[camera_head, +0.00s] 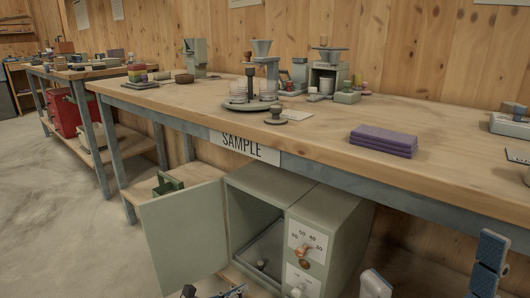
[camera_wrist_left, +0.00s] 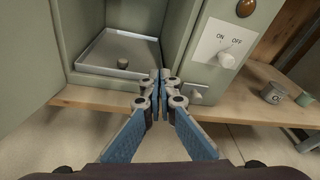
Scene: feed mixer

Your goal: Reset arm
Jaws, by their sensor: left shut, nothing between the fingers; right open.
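My left gripper (camera_head: 215,292) is at the bottom edge of the head view, mostly cut off. In the left wrist view its blue fingers (camera_wrist_left: 161,76) are together, with nothing between them, in front of the grey-green mixer cabinet (camera_head: 268,188). The cabinet door (camera_head: 183,240) stands open to the left. A metal tray (camera_wrist_left: 108,50) lies inside with a small dark knob-like piece (camera_wrist_left: 122,62) on it. My right gripper (camera_head: 430,262) is open and empty at the lower right of the head view, its two fingers wide apart.
The cabinet front has a brown dial knob (camera_head: 303,254) and a white ON/OFF switch (camera_wrist_left: 226,60). The wooden workbench (camera_head: 320,125) above holds purple blocks (camera_head: 383,141) and several devices. A green-handled item (camera_head: 168,184) sits behind the door. Concrete floor (camera_head: 50,210) is clear at left.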

